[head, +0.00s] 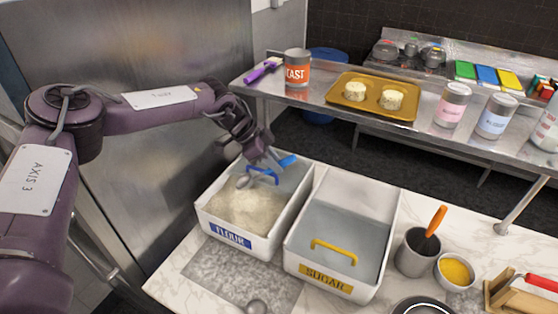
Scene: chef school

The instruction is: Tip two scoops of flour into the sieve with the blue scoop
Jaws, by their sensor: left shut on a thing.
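My left gripper (266,161) is over the back of the white flour bin (205,213), shut on the blue scoop (287,161). The scoop's blue handle sticks out right of the fingers. A grey metal bowl (243,181), seemingly the scoop's, shows to the left above the pale flour (243,211); whether it touches the flour or holds any is unclear. A blue bar handle (262,174) spans the back of the bin, below the gripper. I cannot make out the sieve; a dark round vessel (422,306) is cut off at the bottom edge. My right gripper is out of view.
A sugar bin (392,222) with a yellow-handled lid stands right of the flour. Further right are a grey pot (410,262), a yellow-filled bowl (455,271) and a wooden stand (497,293). A raised metal shelf (330,112) with tins and a tray runs behind.

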